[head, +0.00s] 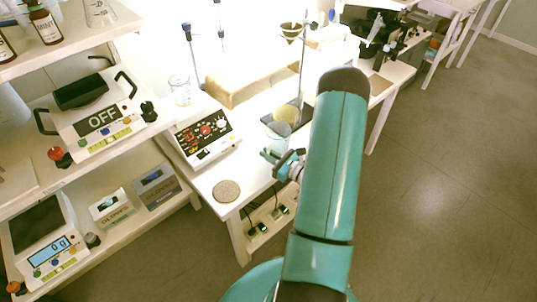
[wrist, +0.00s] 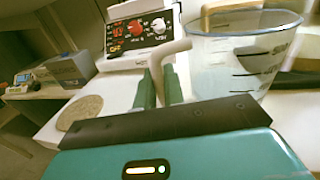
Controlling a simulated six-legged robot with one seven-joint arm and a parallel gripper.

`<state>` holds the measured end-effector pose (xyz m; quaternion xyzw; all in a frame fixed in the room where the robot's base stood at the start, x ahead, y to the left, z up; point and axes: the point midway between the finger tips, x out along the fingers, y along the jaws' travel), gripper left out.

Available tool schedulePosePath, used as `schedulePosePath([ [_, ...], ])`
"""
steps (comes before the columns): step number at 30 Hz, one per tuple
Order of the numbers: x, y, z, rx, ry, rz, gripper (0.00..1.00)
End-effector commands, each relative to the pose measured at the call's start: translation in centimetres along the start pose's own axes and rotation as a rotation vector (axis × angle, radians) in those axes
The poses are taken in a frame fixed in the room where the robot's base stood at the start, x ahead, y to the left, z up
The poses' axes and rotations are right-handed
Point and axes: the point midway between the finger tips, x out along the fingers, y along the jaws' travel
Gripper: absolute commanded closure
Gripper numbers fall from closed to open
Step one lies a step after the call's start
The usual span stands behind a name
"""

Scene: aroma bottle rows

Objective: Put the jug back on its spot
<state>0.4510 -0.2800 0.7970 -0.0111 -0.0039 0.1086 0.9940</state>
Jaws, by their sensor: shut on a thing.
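My gripper (wrist: 159,84) is shut on the handle at the left of the jug in the wrist view. In the head view, my gripper (head: 282,160) is above the bench, and part of the jug (head: 277,133) shows just beyond it, partly hidden by my arm. I cannot tell whether the jug's base touches the bench. A round speckled tan mat (head: 227,190) lies bare near the bench's front corner. It also shows at the left in the wrist view (wrist: 80,112).
A clear beaker (head: 180,90) and a stand with a yellowish round vessel (head: 286,113) are farther back. Shelves with scales and boxes (head: 112,208) are at left. The bench edge is close to the mat.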

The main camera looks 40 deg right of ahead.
Motion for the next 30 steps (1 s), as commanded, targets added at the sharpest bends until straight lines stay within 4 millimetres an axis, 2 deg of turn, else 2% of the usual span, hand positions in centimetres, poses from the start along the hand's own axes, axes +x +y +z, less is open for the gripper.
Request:
schedulePosePath([
  [10,0.0,0.0,-0.3,-0.001,-0.002,0.000,1.00],
  [11,0.0,0.0,-0.3,0.000,-0.001,0.001,0.86],
  [14,0.0,0.0,-0.3,0.000,0.000,0.001,0.68],
  [25,-0.1,0.0,0.1,-0.001,-0.001,0.000,0.68],
  [30,-2.6,-0.1,0.0,0.001,0.001,-0.004,0.68],
])
